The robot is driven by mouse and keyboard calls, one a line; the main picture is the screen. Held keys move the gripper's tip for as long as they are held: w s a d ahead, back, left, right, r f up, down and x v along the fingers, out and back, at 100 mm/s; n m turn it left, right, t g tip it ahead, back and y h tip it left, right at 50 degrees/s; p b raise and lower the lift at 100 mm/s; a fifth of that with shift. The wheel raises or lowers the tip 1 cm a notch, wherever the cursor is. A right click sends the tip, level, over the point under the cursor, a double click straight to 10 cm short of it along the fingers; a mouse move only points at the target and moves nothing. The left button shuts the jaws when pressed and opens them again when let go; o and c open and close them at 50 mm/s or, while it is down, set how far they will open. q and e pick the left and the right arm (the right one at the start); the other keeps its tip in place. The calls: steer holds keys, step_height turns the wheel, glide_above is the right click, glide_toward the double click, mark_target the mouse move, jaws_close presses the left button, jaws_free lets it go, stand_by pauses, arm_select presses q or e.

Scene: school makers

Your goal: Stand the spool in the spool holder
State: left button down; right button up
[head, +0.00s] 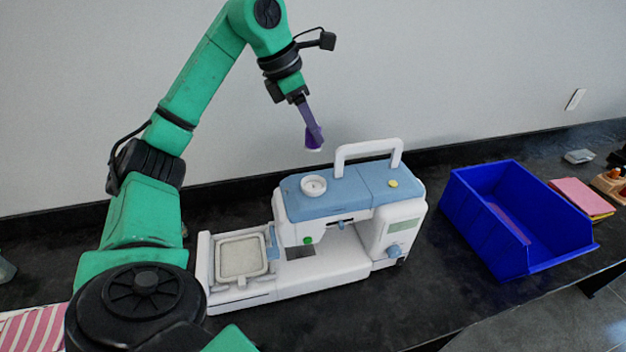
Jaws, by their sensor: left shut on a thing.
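The spool (313,148) is small, with purple thread and a pale lower end. My left gripper (310,129) is shut on it and holds it in the air, pointing down. The spool holder (314,185) is a round white cup on the blue top of the white sewing machine (322,272), at the top's left part. In the head view the spool shows above the holder, apart from it, with grey wall behind. Part of the spool is hidden by the fingers. My right gripper is not in view.
The machine's white carry handle (368,147) rises right of the holder. A blue bin (512,262) stands to the right on the dark counter (366,318). Pink and yellow pads (582,198) lie beyond it. A pink striped cloth (30,328) lies at the lower left.

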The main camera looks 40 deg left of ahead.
arm_select(q)
steer(key=f, duration=0.3)
steer(key=f+b, duration=0.1)
steer(key=f, duration=0.3)
steer(key=w+a+f+b, duration=0.1)
steer(key=f, duration=0.3)
steer(key=shift+s+d+f+b, duration=0.1)
steer(key=shift+f+b, duration=0.2)
steer(key=shift+f, duration=0.05)
steer(key=shift+s+d+r, duration=0.1)
steer(key=shift+d+r, duration=0.05)
steer(key=shift+f, duration=0.45)
steer(key=c, duration=0.5)
jaws_free()
steer(key=shift+c, duration=0.2)
steer(key=shift+o, duration=0.2)
steer(key=shift+r, duration=0.1)
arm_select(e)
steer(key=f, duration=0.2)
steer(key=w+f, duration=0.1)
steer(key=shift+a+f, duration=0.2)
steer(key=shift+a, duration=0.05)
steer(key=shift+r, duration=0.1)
